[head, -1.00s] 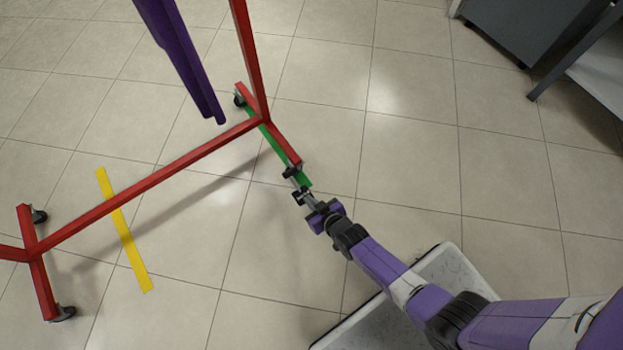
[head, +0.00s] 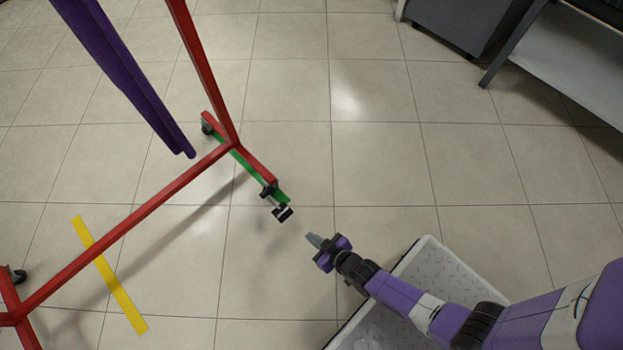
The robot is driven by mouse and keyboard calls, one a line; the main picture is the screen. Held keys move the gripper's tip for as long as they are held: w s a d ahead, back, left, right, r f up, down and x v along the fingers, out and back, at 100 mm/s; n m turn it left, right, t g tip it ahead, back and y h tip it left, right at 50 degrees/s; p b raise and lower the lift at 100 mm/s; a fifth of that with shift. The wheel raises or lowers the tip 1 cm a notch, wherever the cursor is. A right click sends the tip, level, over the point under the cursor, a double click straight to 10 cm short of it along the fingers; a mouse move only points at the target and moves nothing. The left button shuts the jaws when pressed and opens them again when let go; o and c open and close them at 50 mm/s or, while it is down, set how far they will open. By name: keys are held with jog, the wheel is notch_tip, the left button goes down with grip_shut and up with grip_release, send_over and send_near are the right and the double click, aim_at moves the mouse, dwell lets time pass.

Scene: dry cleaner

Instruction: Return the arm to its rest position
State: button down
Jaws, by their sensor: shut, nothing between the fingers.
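My gripper (head: 313,240) is at the end of my purple and grey arm, right of the middle in the head view. Its fingers are shut with nothing between them. It points up and left over the tiled floor. A visible gap parts it from a small black part (head: 282,213) by the caster at the near end of the red rack's foot. My arm reaches in from the lower right.
The red wheeled rack (head: 130,228) stands at left, with a purple hanging item (head: 130,85). A green strip (head: 247,168) and a yellow strip (head: 110,275) lie on the floor. Grey furniture (head: 462,25) and a table (head: 560,70) stand at upper right. The middle floor is clear.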

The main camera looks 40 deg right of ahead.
notch_tip(320, 180, up, 14)
jog(key=w+t, duration=0.2)
jog(key=t, duration=0.1)
jog(key=s+r, duration=0.6)
jog(key=r, duration=0.5)
jog(key=s+r+t, duration=0.1)
jog(key=s+r, duration=0.5)
jog(key=r, duration=0.5)
jog(key=s+r, duration=0.6)
jog(key=r, duration=0.5)
notch_tip(320, 180, up, 30)
jog(key=p, duration=3.1)
jog(key=shift+w, duration=0.4)
